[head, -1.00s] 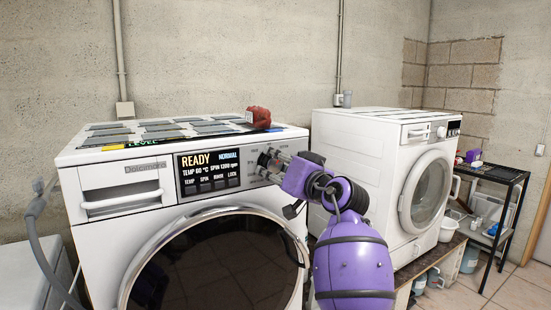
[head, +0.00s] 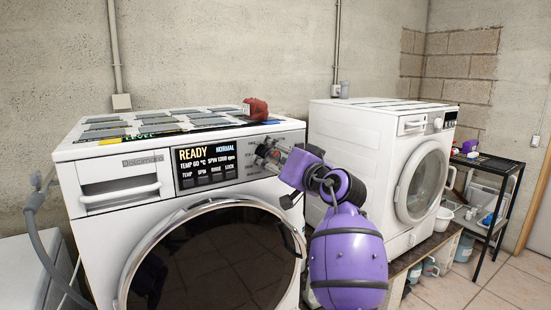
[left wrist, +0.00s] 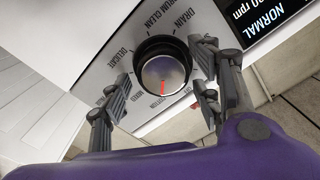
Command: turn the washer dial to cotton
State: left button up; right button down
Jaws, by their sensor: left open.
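The washer (head: 110,215) stands at left with a black display (head: 207,166) reading READY and NORMAL. Its dial (left wrist: 163,72) has a silver face and dark rim in the left wrist view. In the head view my left gripper (head: 270,155) largely covers the dial. My right gripper is not in view.
A red cap-like item (head: 256,109) and flat panels lie on the washer top. A second white machine (head: 385,165) stands at right, behind my arm. A black shelf (head: 490,205) with small items is farther right. A grey hose (head: 42,225) hangs at left.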

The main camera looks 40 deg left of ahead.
pick_arm(q)
jog(key=shift+f, duration=0.1)
jog(key=v, duration=1.2)
